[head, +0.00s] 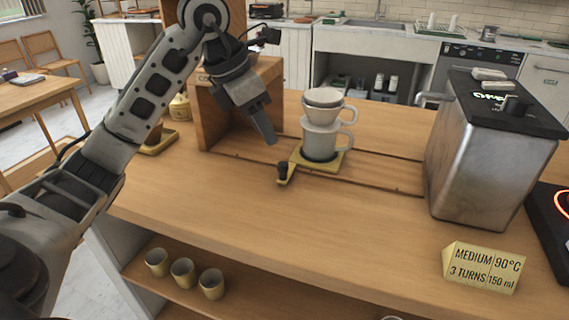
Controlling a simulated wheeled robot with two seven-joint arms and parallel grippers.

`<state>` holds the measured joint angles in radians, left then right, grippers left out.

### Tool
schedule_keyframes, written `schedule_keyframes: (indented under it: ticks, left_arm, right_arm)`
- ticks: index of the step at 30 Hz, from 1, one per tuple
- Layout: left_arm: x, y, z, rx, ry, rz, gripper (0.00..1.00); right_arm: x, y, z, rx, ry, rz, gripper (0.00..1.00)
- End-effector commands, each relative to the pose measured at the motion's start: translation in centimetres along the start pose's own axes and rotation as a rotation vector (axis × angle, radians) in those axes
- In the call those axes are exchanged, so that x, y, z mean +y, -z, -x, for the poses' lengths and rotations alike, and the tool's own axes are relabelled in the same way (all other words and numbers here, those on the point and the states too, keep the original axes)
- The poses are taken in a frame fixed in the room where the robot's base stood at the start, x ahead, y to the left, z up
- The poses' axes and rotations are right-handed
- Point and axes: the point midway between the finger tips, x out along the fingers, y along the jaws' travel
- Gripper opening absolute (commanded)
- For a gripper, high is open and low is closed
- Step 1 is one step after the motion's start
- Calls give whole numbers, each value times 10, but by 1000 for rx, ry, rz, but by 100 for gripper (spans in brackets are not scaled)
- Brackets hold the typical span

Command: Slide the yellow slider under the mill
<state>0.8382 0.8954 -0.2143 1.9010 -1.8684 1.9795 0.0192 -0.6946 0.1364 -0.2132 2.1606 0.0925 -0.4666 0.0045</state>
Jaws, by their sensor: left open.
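The yellow slider (328,167) sits on dark rails on the wooden counter, with a small dark knob (283,170) on its front left tab. A white mug (320,141) stands on it, topped by a white dripper (323,106). A wooden housing, apparently the mill (207,125), stands to its left at the rails' left end, partly hidden by my arm. My left gripper (268,137) is open and empty, pointing down above and behind the knob, apart from it. My right gripper is not in view.
A steel machine (470,150) stands at the right, past the rails' right end. A yellow sign (481,267) stands at the front right. Several beige cups (183,271) sit on the shelf below. The counter's front middle is clear.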

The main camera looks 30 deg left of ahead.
Motion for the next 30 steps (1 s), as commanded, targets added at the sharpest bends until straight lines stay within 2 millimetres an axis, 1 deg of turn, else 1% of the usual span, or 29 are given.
schedule_keyframes:
  ticks: [1,6,12,15,21,28,29,30]
  left_arm:
    - [-1,1,-14,3,5,1,41]
    - [-1,1,-51,3,6,1,41]
    - [-1,0,-86,2,4,0,41]
    - [-1,0,-97,0,3,1,41]
    - [0,0,-106,-1,1,-1,41]
    - [0,0,-107,-1,1,-1,41]
    - [0,0,-107,-1,1,-1,36]
    - [0,0,-106,-1,1,-1,24]
  right_arm:
    - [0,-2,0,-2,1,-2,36]
    - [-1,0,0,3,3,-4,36]
    - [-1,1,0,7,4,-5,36]
    - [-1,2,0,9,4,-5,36]
    - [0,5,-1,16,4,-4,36]
    - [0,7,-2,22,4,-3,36]
    - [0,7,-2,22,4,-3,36]
    - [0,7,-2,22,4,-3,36]
